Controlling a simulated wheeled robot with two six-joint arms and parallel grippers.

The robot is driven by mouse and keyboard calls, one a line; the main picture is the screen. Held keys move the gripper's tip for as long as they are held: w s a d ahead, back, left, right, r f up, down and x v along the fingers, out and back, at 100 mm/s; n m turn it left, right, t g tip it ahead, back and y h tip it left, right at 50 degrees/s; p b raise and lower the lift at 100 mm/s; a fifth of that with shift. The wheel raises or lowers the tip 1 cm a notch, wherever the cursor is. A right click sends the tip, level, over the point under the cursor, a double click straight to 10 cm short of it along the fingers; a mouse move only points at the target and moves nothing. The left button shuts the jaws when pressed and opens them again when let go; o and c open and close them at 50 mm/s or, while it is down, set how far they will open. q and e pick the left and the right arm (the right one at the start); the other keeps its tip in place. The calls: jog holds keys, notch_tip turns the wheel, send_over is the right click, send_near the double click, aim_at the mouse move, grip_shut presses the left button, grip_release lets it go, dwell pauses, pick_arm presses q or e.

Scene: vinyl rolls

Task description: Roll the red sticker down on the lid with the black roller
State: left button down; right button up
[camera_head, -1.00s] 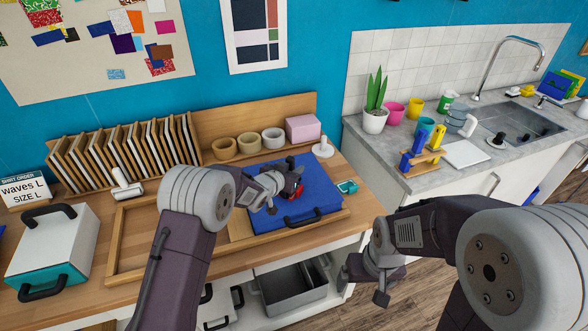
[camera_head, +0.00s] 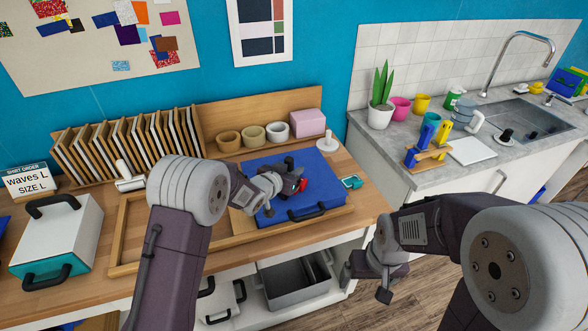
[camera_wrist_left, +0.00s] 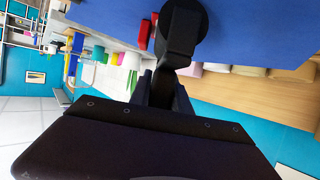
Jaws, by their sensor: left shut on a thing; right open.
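The blue lid (camera_head: 318,203) lies flat at the right end of the wooden counter, with a black handle at its front edge. The red sticker (camera_head: 303,185) shows as a small red patch on the lid, right beside my left gripper (camera_head: 287,184), which hides the rest. It also shows in the left wrist view (camera_wrist_left: 144,34). My left gripper is shut on the black roller (camera_wrist_left: 182,35), whose round dark head is over the lid; I cannot tell whether it touches. My right gripper (camera_head: 377,279) is open and empty, low in front of the counter's right end.
A wooden tray frame (camera_head: 124,232) lies left of the lid. A white-handled tool (camera_head: 128,180) and a white press (camera_head: 45,240) stand further left. Bowls (camera_head: 253,135) and a pink box (camera_head: 293,122) stand behind the lid. A teal item (camera_head: 351,182) lies to its right.

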pick_arm(q)
jog(key=shift+w+d+p, duration=0.25)
jog(key=shift+w+d, duration=0.3)
jog(key=shift+w, duration=0.45)
jog(key=shift+w+d+p, duration=0.2)
jog(key=shift+w+d, duration=0.35)
jog(key=shift+w, duration=0.4)
jog(key=shift+w+d+p, duration=0.25)
jog(key=shift+w+d, duration=0.3)
jog(key=shift+w, duration=0.45)
jog(key=shift+s+a+f, duration=0.1)
jog(key=shift+s+a, duration=0.25)
jog(key=shift+s, duration=0.2)
jog(key=shift+s+a+b, duration=0.25)
jog(key=shift+s+a, duration=0.1)
jog(key=shift+s, duration=0.3)
jog(key=shift+s+a+b, duration=0.25)
jog(key=shift+s+a, duration=0.15)
jog(key=shift+s, duration=0.3)
jog(key=shift+s+a+b, duration=0.25)
jog(key=shift+s+a, duration=0.1)
jog(key=shift+s, duration=0.3)
jog(key=shift+s+a, duration=0.2)
jog(key=shift+s, duration=0.2)
